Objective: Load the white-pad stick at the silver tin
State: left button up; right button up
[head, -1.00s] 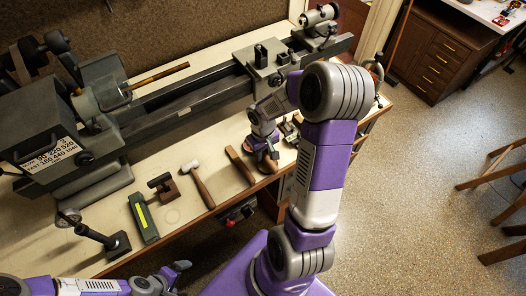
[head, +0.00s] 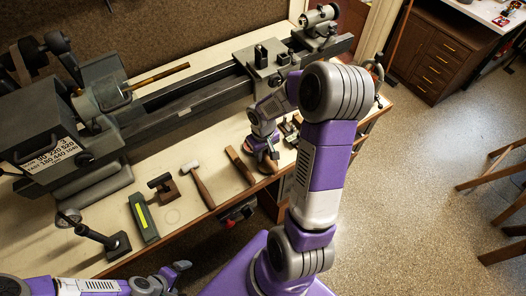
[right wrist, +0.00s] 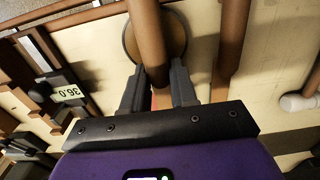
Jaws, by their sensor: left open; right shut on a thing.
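My right gripper (right wrist: 158,88) is shut on a brown stick (right wrist: 147,35), which runs up out of the right wrist view. A round, dark-rimmed tin (right wrist: 178,32) with a brownish inside shows behind the stick; I cannot tell whether they touch. No white pad can be made out on the stick. In the head view my right gripper (head: 271,157) is low over the bench front, and my arm hides much around it. My left gripper (head: 181,267) is open and empty at the bottom left, off the bench's front edge.
A brown wooden bar (head: 240,165) lies left of my right gripper. A lathe (head: 190,95) fills the bench's back.

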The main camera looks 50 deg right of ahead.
jog(key=shift+r+p, duration=2.5)
jog(key=shift+r, duration=0.9)
